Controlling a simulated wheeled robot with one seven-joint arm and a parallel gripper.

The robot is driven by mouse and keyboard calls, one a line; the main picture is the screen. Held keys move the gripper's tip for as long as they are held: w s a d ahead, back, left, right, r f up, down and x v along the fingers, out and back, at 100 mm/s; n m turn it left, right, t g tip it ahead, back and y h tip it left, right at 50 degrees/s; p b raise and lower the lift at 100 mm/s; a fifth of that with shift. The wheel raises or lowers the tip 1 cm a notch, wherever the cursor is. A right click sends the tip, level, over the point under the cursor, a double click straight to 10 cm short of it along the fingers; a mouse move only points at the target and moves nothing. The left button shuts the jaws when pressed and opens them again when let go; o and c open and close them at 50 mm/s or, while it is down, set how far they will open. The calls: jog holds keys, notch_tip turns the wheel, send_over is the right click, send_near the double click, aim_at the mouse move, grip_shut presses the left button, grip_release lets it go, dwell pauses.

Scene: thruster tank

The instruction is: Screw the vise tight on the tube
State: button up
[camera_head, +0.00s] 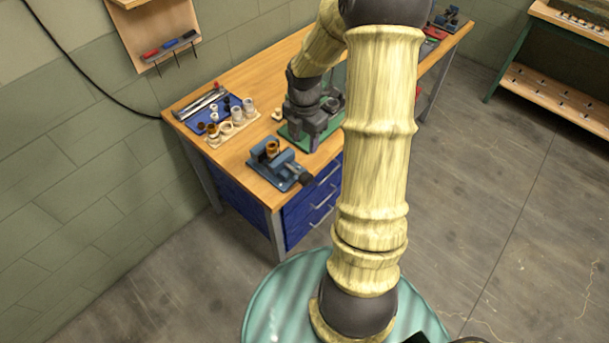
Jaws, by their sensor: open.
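A blue vise (285,173) stands on the near end of the wooden workbench, close to its front edge. A short brown tube (272,148) stands upright at the vise's jaws. The gap between tube and jaws is too small to make out. A dark part (305,179), perhaps the vise's screw end, points toward the front edge. My gripper (308,143) is open and points down over a green mat (289,133), to the right of the vise and apart from it. Its fingertips are small in this view, and I see nothing between them.
Left of the vise, a light board (239,129) holds several cups and rings beside a blue tray (202,117). My arm hides part of the bench's right half. A tool shelf (160,48) hangs on the wall. Bare wood lies between the board and vise.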

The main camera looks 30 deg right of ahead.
aim_at(305, 176)
notch_tip(305, 176, down, 17)
jog(key=p, duration=0.3)
jog(key=shift+f, duration=0.2)
jog(key=shift+c, duration=0.4)
jog(key=c, duration=0.7)
